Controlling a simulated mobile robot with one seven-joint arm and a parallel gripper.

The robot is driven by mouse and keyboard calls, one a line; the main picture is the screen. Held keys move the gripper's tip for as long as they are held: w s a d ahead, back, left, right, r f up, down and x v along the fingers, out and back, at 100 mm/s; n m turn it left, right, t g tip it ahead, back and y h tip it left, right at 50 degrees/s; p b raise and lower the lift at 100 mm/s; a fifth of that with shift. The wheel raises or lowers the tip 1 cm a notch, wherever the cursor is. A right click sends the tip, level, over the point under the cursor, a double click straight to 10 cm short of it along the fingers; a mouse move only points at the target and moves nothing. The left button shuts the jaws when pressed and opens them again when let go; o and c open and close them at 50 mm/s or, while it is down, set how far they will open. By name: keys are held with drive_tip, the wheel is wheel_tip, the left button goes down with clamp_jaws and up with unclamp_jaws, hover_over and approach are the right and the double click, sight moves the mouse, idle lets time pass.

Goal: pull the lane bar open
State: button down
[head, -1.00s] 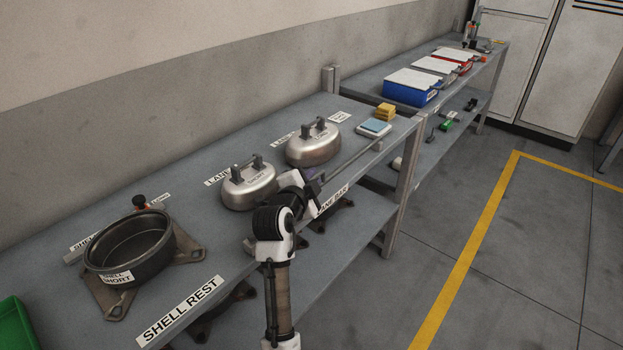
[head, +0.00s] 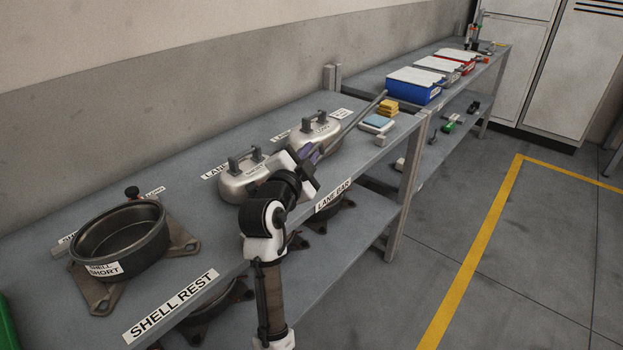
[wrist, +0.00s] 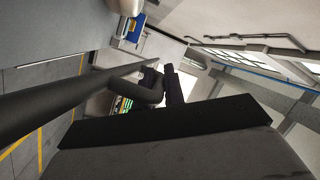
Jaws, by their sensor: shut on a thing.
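The lane bar (head: 352,124) is a long grey rod that slants from my gripper (head: 308,155) up to the right, across the far metal lid. Its far end stands clear of a small block (head: 381,140) at the shelf's front edge. I cannot tell how far it is raised or swung. My gripper is shut on the bar's handle. In the wrist view the bar (wrist: 50,103) runs from the left toward the middle, and its curved dark handle (wrist: 150,88) is at the dark fingers (wrist: 168,84). My wrist hides the near end of the bar in the head view.
Two metal lids with handles, the near one (head: 235,184) and the far one (head: 330,143), stand behind my gripper. A round shell (head: 120,245) sits at the left. The floor in front is clear.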

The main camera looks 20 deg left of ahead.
drive_tip(key=s+r+t+b, duration=0.1)
drive_tip(key=b, duration=0.1)
drive_tip(key=s+a+r+n+t+b, duration=0.1)
drive_tip(key=r+b, duration=0.1)
drive_tip(key=s+r+t+b, duration=0.1)
drive_tip(key=s+b, duration=0.1)
drive_tip(key=shift+a+r+n+t+b, duration=0.15)
drive_tip(key=shift+r+n+t+b, duration=0.15)
drive_tip(key=shift+r, duration=0.1)
drive_tip(key=s+a+r+n+t+y+b, duration=0.3)
drive_tip(key=s+r+n+t+y+b, duration=0.1)
drive_tip(key=s+b, duration=0.4)
drive_tip(key=shift+s+r+t, duration=0.2)
drive_tip(key=shift+r+t, duration=0.4)
drive_tip(key=shift+r, duration=0.5)
drive_tip(key=shift+a, duration=0.1)
drive_tip(key=c, duration=1.8)
unclamp_jaws()
drive_tip(key=shift+o, duration=0.2)
drive_tip(key=b+v, duration=0.4)
drive_tip(key=v, duration=0.8)
